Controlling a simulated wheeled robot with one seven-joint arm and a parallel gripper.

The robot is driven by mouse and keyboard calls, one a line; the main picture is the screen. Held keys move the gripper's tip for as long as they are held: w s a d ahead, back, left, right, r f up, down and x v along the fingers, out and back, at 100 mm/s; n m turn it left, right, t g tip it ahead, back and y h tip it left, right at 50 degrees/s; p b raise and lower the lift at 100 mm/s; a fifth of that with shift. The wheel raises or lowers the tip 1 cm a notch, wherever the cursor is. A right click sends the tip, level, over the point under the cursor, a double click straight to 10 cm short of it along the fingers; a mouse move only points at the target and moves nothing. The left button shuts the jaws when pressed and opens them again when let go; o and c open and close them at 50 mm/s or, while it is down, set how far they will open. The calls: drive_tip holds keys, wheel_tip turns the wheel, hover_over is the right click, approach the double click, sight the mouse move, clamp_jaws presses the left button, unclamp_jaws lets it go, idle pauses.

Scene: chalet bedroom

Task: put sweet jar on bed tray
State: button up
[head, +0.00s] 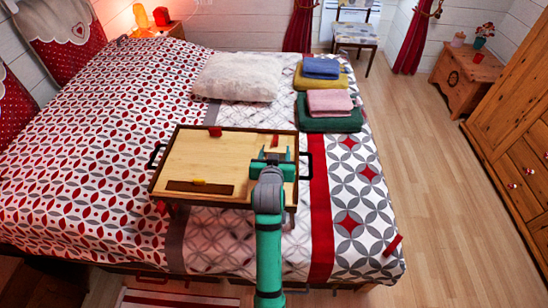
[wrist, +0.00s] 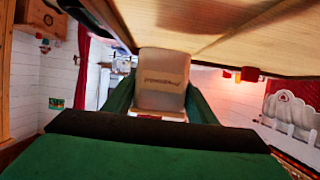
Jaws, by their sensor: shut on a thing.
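My gripper (head: 273,160) is over the right part of the bed tray (head: 190,155), a wooden tray with a dark rim and black side handles that stands on the bed. In the wrist view, my green gripper fingers are shut on a pale beige object with dark lettering, which I take to be the sweet jar (wrist: 163,75). In the head view the jar is mostly hidden by my gripper and cannot be made out. The tray's wood (wrist: 230,25) fills the top of the wrist view. Whether the jar touches the tray, I cannot tell.
A white pillow (head: 238,77) and folded towels (head: 330,103) lie behind. The tray's middle is bare.

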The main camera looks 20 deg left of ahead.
drive_tip(key=shift+w+a+f, duration=0.15)
drive_tip(key=shift+w+f, duration=0.15)
drive_tip(key=shift+f, duration=1.5)
drive_tip(key=shift+f, duration=0.1)
drive_tip(key=o, duration=1.4)
drive_tip(key=shift+f, duration=0.1)
drive_tip(key=shift+r, duration=0.2)
drive_tip(key=v, duration=1.2)
